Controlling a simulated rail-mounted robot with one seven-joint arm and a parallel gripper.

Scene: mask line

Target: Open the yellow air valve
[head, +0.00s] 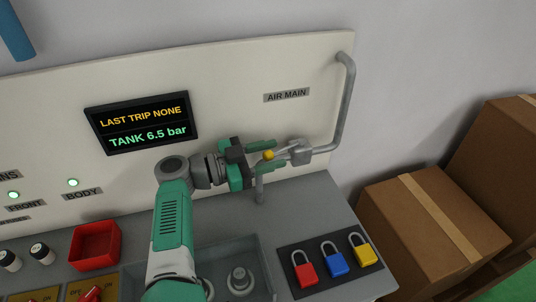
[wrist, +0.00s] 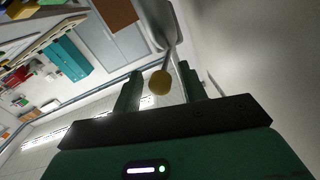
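The yellow air valve shows as a yellow ball knob (head: 268,155) on a thin grey lever, which joins a grey valve body (head: 299,152) on the pipe under the AIR MAIN label. The knob also shows in the wrist view (wrist: 159,82). My gripper (head: 262,161) points right toward the valve body. In the wrist view its two fingers are apart, one on each side of the knob, with a gap visible on both sides. I cannot tell whether the knob lies fully between the fingertips in depth. The lever's exact angle is partly hidden by the fingers.
The display (head: 142,122) reads LAST TRIP NONE and TANK 6.5 bar. A grey pipe (head: 343,110) rises right of the valve. Red, blue and yellow padlocks (head: 334,260) lie below on a dark mat. A red bin (head: 95,245) stands left; cardboard boxes (head: 425,235) stand right.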

